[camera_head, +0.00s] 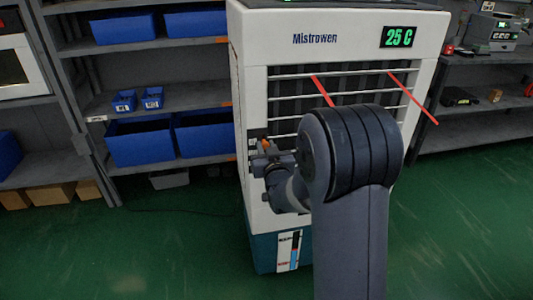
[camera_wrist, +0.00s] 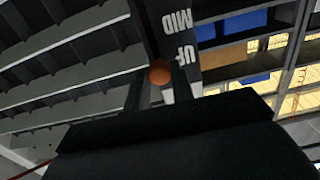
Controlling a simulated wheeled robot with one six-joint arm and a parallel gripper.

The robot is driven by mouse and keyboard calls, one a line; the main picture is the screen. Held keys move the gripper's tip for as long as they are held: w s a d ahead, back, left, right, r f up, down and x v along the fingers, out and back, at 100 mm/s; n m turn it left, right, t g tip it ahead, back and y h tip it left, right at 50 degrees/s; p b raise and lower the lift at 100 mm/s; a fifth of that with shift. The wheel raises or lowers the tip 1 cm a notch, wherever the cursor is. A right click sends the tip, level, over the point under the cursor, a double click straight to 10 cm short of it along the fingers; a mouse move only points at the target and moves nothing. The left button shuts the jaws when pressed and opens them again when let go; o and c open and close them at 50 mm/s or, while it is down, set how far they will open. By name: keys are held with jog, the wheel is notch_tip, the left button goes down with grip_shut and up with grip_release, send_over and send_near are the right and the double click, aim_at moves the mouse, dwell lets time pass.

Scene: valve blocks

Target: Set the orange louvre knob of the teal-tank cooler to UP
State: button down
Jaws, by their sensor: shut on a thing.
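The cooler (camera_head: 350,18) is a tall white cabinet with a dark louvred front and a teal tank (camera_head: 264,256) at its foot. Its orange louvre knob (camera_head: 266,145) shows small at the left of the front. In the wrist view the orange knob (camera_wrist: 159,73) sits between the fingertips of my gripper (camera_wrist: 158,86), which is shut on it. The label strip beside it appears upside down, with UP (camera_wrist: 188,54) and MID (camera_wrist: 187,19). The knob is level with or just past UP, at the end away from MID. My gripper (camera_head: 258,157) is partly hidden by my arm in the head view.
Red ribbons (camera_head: 413,98) stream out from the grille. A display (camera_head: 398,36) reads 25 C. Shelves with blue bins (camera_head: 139,142) stand behind at the left, and another shelf (camera_head: 480,122) at the right. The green floor (camera_head: 160,250) is clear at the front left.

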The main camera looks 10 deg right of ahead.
jog(key=shift+r, duration=0.3)
jog(key=c, duration=1.5)
grip_release()
jog(key=shift+o, duration=1.3)
jog(key=shift+s+f, duration=0.1)
jog(key=s+b, duration=0.1)
jog(key=s, duration=0.9)
jog(key=shift+s, duration=0.3)
